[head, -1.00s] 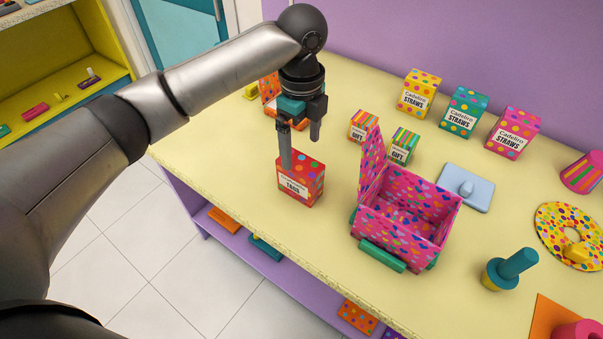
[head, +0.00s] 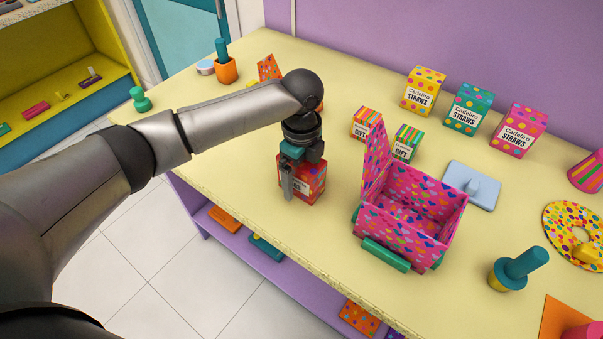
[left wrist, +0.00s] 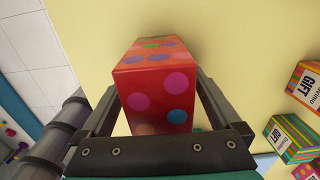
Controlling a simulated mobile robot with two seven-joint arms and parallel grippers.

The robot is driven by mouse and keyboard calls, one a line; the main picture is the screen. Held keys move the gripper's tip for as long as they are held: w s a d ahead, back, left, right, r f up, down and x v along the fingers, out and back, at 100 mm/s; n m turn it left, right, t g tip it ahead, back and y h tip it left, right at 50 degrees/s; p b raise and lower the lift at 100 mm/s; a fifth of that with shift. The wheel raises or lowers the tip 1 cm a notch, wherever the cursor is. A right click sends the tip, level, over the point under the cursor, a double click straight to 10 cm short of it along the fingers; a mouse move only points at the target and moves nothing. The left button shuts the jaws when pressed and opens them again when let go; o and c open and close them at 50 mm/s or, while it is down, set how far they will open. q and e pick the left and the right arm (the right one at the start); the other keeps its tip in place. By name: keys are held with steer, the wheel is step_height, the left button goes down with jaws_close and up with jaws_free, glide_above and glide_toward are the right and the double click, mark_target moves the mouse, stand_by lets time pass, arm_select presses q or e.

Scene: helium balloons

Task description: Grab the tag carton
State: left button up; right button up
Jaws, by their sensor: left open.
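The tag carton (head: 316,184) is a red box with coloured dots, upright on the cream table near its front left edge. My left gripper (head: 297,190) is lowered over it in the head view and hides much of its label. In the left wrist view the carton (left wrist: 156,88) stands between the two open fingers of the left gripper (left wrist: 160,100), one finger on each side. I cannot tell whether either finger touches it. My right gripper is not in view.
A pink heart-patterned box (head: 400,232) with its lid up stands right of the carton. Two small striped gift cartons (head: 366,123) are behind it. Several straws cartons (head: 468,108) line the back. The table right of the carton, before the pink box, is clear.

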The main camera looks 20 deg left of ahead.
arm_select(q)
steer(key=c, duration=1.5)
